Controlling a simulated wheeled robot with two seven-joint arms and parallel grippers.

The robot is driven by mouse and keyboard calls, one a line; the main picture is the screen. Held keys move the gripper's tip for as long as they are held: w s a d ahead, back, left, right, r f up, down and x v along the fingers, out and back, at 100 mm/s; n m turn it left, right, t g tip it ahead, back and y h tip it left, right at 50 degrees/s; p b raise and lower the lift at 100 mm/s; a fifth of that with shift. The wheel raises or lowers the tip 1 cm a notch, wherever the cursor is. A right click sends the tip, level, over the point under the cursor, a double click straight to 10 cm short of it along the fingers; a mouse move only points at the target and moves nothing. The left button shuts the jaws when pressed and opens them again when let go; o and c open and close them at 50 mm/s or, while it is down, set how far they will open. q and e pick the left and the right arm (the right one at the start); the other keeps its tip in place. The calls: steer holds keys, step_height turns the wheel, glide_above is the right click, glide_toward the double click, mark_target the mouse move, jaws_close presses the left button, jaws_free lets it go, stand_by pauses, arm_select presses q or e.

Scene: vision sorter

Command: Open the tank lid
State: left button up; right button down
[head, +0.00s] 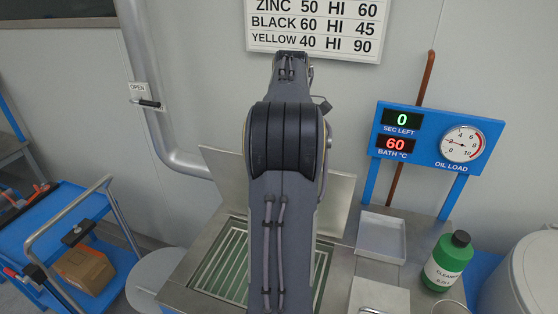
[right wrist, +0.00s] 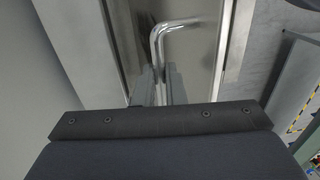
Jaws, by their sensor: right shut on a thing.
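The tank lid (head: 338,200) is a flat steel panel, raised and standing tilted at the back of the tank. The tank (head: 222,262) is open below it, with a pale slatted rack or grid showing inside. My arm covers the middle of the lid and tank in the head view. In the right wrist view my right gripper (right wrist: 160,88) is shut on the bent shiny handle (right wrist: 176,26) of the lid (right wrist: 205,58). The right fingers are hidden in the head view. My left gripper is not in view.
A small steel tray (head: 381,236) and a green cleaner bottle (head: 448,262) stand right of the tank. A blue gauge panel (head: 437,136) is behind them. A blue cart (head: 68,225) with a cardboard box (head: 84,269) is at left. A pipe (head: 150,100) runs down the wall.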

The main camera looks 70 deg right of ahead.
steer(key=shift+d+f+y, duration=0.3)
steer(key=shift+d+y, duration=0.1)
steer(key=shift+d, duration=0.45)
steer(key=c, duration=1.9)
jaws_free()
steer(key=o, duration=0.4)
steer(key=shift+d+f, duration=0.1)
steer(key=shift+d, duration=0.2)
steer(key=shift+a+r, duration=0.15)
steer(key=shift+r, duration=0.05)
steer(key=shift+w, duration=0.1)
